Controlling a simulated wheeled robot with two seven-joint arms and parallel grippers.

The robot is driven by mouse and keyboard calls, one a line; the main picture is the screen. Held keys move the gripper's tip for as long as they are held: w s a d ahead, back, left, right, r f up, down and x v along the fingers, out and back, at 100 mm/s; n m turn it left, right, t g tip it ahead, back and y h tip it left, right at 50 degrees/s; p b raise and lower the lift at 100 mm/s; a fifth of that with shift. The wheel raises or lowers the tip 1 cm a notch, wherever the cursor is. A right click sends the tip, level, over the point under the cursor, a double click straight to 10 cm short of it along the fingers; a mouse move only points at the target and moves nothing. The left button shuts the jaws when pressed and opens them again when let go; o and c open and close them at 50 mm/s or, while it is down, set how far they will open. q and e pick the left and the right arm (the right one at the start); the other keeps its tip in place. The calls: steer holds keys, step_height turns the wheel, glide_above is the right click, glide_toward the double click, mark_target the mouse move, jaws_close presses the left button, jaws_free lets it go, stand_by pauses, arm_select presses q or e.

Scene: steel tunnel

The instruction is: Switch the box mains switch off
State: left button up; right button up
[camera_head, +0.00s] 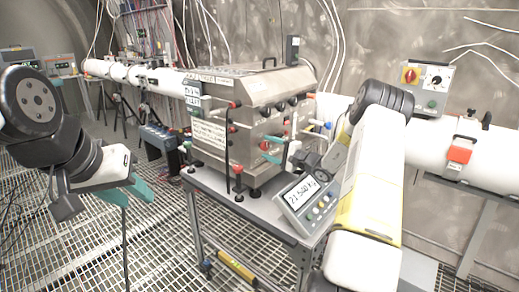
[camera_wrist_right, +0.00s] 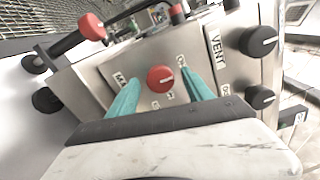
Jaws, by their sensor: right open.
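The steel box (camera_head: 215,146) stands on a grey table in the head view. In the right wrist view a red knob (camera_wrist_right: 160,78) with small marks around it sits on a steel panel of the box (camera_wrist_right: 222,68). My right gripper (camera_wrist_right: 162,88) is open, with one teal finger on each side of this knob; I cannot tell whether they touch it. In the head view my right gripper (camera_head: 272,149) is at the front face of the box, partly hidden by my arm. My left gripper (camera_head: 138,198) is at the left, away from the box, its teal fingers apart and empty.
Black knobs (camera_wrist_right: 258,41) sit beside the red one, near a "VENT" label. A display unit (camera_head: 304,196) stands at the table's front edge. A white pipe (camera_head: 425,140) with a switch box (camera_head: 424,80) runs behind. Grating floor (camera_head: 150,240) is open at the left.

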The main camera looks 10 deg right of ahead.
steer(key=v, duration=0.7)
steer(key=shift+s+d, duration=0.25)
steer(key=shift+s, duration=0.1)
steer(key=s+a+r+n+g, duration=0.4)
steer(key=s+a+r+g, duration=0.15)
steer(key=s+a, duration=0.35)
steer(key=s+a+r+n+g, duration=0.5)
steer(key=s+a+r, duration=0.1)
steer(key=s+a, duration=0.25)
steer(key=s+d+r+n+t+h, duration=0.1)
steer(key=s+h, duration=0.3)
steer(key=s, duration=0.6)
steer(key=s+d+r+n+t+h, duration=0.1)
steer(key=s+d+r+n+h, duration=0.1)
steer(key=s, duration=0.7)
steer(key=d+n+h, duration=0.1)
steer(key=h, duration=0.1)
steer(key=shift+s+r+h, duration=0.2)
steer(key=shift+s+h, duration=0.2)
steer(key=shift+t, duration=0.25)
